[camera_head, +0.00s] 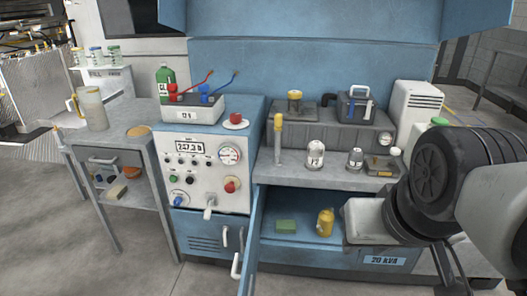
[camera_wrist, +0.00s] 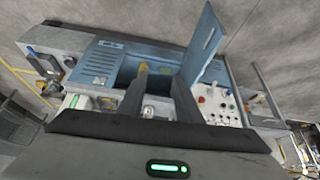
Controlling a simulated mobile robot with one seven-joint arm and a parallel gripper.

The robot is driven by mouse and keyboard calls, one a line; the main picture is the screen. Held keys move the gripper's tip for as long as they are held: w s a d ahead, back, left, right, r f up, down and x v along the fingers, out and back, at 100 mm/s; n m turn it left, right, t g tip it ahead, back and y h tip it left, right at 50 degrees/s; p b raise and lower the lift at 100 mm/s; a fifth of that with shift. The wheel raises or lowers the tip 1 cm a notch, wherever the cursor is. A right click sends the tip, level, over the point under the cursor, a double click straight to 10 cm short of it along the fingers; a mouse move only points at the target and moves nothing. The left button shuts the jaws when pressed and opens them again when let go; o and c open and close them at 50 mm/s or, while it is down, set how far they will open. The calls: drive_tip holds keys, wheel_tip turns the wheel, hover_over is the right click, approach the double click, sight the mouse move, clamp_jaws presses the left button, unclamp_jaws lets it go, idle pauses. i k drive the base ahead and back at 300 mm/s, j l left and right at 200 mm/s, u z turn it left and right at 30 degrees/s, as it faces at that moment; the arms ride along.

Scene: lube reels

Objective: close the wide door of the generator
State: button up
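The blue generator (camera_head: 350,55) stands in front of me. Its wide door (camera_head: 249,255) is swung open and seen nearly edge-on in the head view, with a pale handle (camera_head: 236,266) low on it. The door also shows in the wrist view (camera_wrist: 203,48), standing out from the open compartment. Inside the compartment are a green block (camera_head: 286,226) and a yellow bottle (camera_head: 325,222). My gripper (camera_wrist: 160,85) has its dark fingers apart with nothing held between them. It faces the compartment, with the door to the right in the wrist view.
A control panel (camera_head: 205,168) is left of the door, above a closed vented door (camera_head: 203,232). Jars and tools stand on the grey shelf (camera_head: 270,173) above the compartment. A grey side table (camera_head: 120,142) stands left. Bare floor lies in front.

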sight(245, 264)
drive_tip(key=k+j, duration=0.1)
drive_tip(key=j, duration=0.55)
drive_tip(key=j+z, duration=0.15)
drive_tip(key=j, duration=0.5)
drive_tip(key=l, duration=0.25)
drive_tip(key=k+l+u, duration=0.1)
drive_tip(key=k+l, duration=0.05)
drive_tip(key=l, duration=0.1)
